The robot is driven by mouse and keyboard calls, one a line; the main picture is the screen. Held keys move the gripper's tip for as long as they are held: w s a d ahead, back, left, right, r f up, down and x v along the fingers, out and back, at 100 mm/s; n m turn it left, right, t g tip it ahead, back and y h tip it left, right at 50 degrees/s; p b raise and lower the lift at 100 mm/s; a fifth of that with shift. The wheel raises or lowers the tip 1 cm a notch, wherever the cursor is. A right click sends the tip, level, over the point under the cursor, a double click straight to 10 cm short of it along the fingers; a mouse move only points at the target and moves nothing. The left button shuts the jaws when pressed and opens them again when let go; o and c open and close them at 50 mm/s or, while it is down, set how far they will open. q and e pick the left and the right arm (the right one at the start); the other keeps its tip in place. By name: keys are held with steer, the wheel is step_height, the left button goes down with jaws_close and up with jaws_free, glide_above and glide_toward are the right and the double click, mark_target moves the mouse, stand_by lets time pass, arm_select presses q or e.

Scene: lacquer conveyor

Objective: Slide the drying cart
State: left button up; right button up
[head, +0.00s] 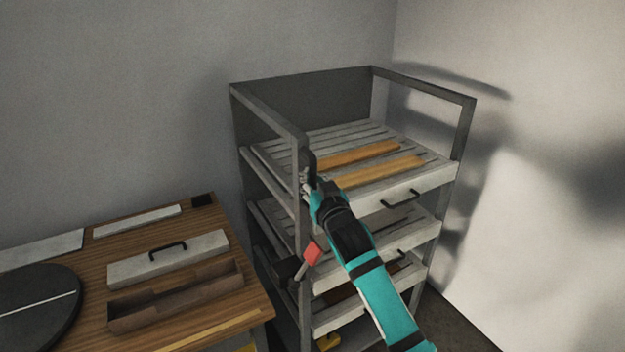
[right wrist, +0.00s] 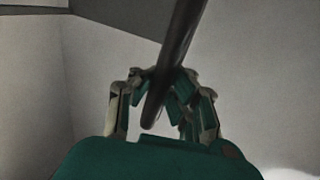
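The drying cart (head: 234,120) is a tall grey metal rack with slatted shelves, standing against the back wall near the corner. Two orange-brown wooden strips (head: 358,155) lie on its top shelf. My right gripper (head: 311,184) is at the cart's front left post, at a black upright handle (head: 309,160). In the right wrist view the dark handle bar (right wrist: 178,48) passes between the fingers (right wrist: 163,82), which look closed in around it. My right arm covers part of the lower shelves. My left gripper is out of view.
A red paddle (head: 313,251) on a grey stem sticks out beside a black box (head: 287,269) at the cart's left side. A wall is close on the right.

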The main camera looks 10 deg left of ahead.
steer(key=o, duration=0.7)
steer(key=shift+s+a+f, duration=0.1)
steer(key=shift+s, duration=0.5)
steer(key=shift+o, duration=0.3)
steer(key=shift+w, duration=0.2)
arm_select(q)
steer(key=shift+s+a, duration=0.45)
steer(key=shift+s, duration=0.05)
arm_select(e)
steer(key=v, duration=1.2)
